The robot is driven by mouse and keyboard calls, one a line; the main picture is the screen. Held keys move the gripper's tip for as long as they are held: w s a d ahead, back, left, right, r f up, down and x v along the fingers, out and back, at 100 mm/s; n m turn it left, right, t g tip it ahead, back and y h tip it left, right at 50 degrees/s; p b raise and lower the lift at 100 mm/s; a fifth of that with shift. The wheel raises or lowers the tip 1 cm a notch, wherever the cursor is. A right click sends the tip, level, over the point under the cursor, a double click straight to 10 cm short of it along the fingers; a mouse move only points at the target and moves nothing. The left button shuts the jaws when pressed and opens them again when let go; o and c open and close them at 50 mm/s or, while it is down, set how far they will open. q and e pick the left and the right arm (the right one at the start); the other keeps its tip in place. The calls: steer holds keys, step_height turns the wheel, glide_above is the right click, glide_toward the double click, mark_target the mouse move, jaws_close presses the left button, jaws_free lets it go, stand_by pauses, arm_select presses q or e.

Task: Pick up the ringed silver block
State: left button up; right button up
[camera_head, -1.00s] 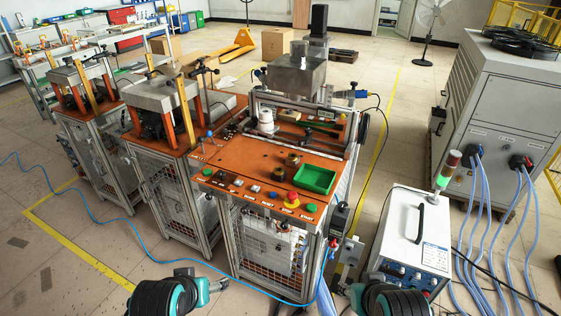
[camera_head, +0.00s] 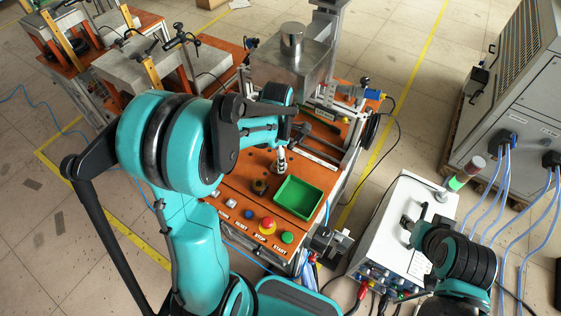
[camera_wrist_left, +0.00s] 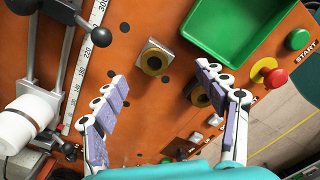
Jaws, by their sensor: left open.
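The ringed silver block (camera_wrist_left: 155,57) is a small square silver piece with a brass ring on top. It lies on the orange worktop, above the middle of the left wrist view and beyond my fingertips. My left gripper (camera_wrist_left: 160,88) is open and empty above the worktop, its two fingers spread wide. In the head view my left gripper (camera_head: 281,163) is beside the green tray and seems to hide the block. My right gripper (camera_head: 411,232) is over the white-topped box at right; its fingers are too small to read.
A second brass-ringed piece (camera_wrist_left: 199,94) is partly behind the right-hand finger. The green tray (camera_head: 277,206) is beside it. Red and green buttons (camera_head: 267,226) line the front edge. A white cylinder (camera_wrist_left: 20,125) and a black-knobbed lever (camera_wrist_left: 101,36) stand at the left in the wrist view.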

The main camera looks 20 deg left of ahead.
arm_select(q)
steer(key=shift+s+f, duration=0.1)
steer(key=shift+f, duration=0.45)
steer(key=f+b, duration=0.1)
steer(key=f, duration=0.1)
steer(key=w+f, duration=0.1)
steer(key=f, duration=0.1)
steer(key=shift+a+f+b, duration=0.2)
steer(key=shift+f+b, duration=0.05)
steer(key=shift+b, duration=0.1)
steer(key=shift+f, duration=0.3)
steer(key=shift+s+r, duration=0.1)
steer(key=c, duration=1.2)
